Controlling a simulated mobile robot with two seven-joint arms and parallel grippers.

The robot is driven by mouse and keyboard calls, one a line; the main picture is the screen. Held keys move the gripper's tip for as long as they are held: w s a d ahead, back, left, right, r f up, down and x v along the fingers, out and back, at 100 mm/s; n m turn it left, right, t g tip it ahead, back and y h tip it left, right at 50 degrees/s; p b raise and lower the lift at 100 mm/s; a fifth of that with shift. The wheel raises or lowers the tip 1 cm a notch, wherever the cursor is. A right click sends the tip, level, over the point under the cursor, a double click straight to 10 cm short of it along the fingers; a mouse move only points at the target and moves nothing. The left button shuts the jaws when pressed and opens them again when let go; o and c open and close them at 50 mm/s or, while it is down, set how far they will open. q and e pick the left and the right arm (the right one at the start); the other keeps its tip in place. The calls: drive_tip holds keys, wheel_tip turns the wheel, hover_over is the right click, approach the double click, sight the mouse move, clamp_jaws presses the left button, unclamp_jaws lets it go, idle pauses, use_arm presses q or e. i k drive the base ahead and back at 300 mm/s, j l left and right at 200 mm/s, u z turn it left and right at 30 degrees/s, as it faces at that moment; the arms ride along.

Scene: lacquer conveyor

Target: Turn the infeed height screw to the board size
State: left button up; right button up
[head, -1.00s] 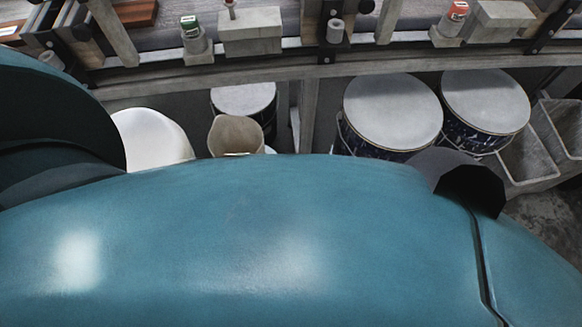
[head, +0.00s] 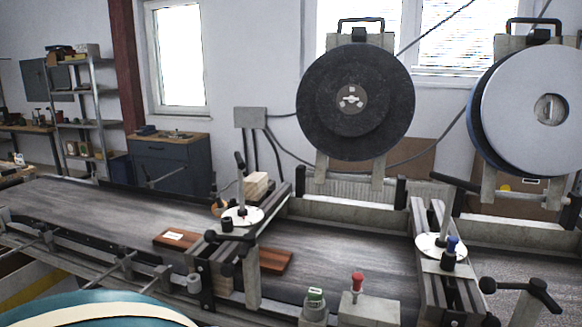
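A height screw with a white round dial (head: 242,216) and an upright dark-tipped crank handle (head: 240,172) stands on the left bridge over the conveyor. A reddish-brown board (head: 178,240) with a small white label lies on the belt and passes beneath this bridge, showing again on its right side. A second white dial (head: 428,243) with an upright post sits on the right bridge, beside a blue-topped knob (head: 452,245). The dial markings and the label are too small to read. Neither of my grippers is in view.
The conveyor belt (head: 90,208) runs across, with clear room left of the board. A large dark disc (head: 354,103) and a pale disc (head: 540,108) rise behind.

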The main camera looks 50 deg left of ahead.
sight(242, 212)
drive_tip(key=u, duration=1.9)
